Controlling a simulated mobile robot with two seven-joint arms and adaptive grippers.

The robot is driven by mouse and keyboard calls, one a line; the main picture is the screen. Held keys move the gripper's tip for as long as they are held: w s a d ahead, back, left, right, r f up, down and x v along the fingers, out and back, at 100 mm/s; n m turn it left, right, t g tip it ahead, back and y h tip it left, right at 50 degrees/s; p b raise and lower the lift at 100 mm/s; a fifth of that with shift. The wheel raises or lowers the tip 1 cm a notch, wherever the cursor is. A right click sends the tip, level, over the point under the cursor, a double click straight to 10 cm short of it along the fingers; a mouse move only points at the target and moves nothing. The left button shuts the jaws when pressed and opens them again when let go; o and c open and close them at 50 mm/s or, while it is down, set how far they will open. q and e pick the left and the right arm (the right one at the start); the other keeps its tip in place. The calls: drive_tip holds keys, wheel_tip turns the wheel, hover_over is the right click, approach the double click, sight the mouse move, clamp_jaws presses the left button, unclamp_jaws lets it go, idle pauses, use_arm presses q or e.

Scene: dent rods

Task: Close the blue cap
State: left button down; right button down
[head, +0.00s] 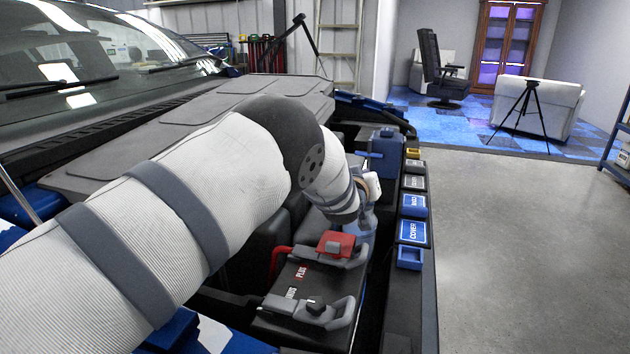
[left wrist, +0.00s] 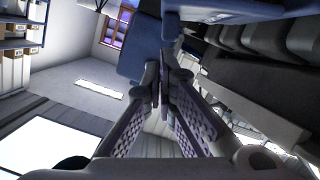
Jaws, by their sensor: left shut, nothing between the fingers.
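My left arm reaches in from the left of the head view across the engine bay. Its gripper (head: 368,212) is largely hidden behind the wrist there, beside a light blue part (head: 348,228) that may be the blue cap. A darker blue box-shaped part (head: 385,155) with a small knob on top stands just beyond the wrist. In the left wrist view my left gripper (left wrist: 165,82) has its fingertips together with nothing between them. A blue part (left wrist: 140,58) shows right by the fingertips; whether they touch it I cannot tell. My right gripper is out of view.
A black battery with a red terminal cover (head: 336,244) and grey clamps (head: 315,308) sits in front of the gripper. Blue labelled boxes (head: 412,232) line the bay's right edge. A grey engine cover (head: 190,135) lies behind the arm. Open floor (head: 520,250) is to the right.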

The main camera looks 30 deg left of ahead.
use_arm(q)
drive_tip(key=shift+w+d+f+b, duration=0.15)
drive_tip(key=shift+d+f+b, duration=0.1)
drive_tip(key=shift+d+f, duration=0.35)
drive_tip(key=shift+w+d+f+b, duration=0.15)
drive_tip(key=shift+d+f+b, duration=0.1)
drive_tip(key=shift+d+f, duration=0.3)
drive_tip(key=shift+a+f, duration=0.1)
drive_tip(key=shift+s, duration=0.1)
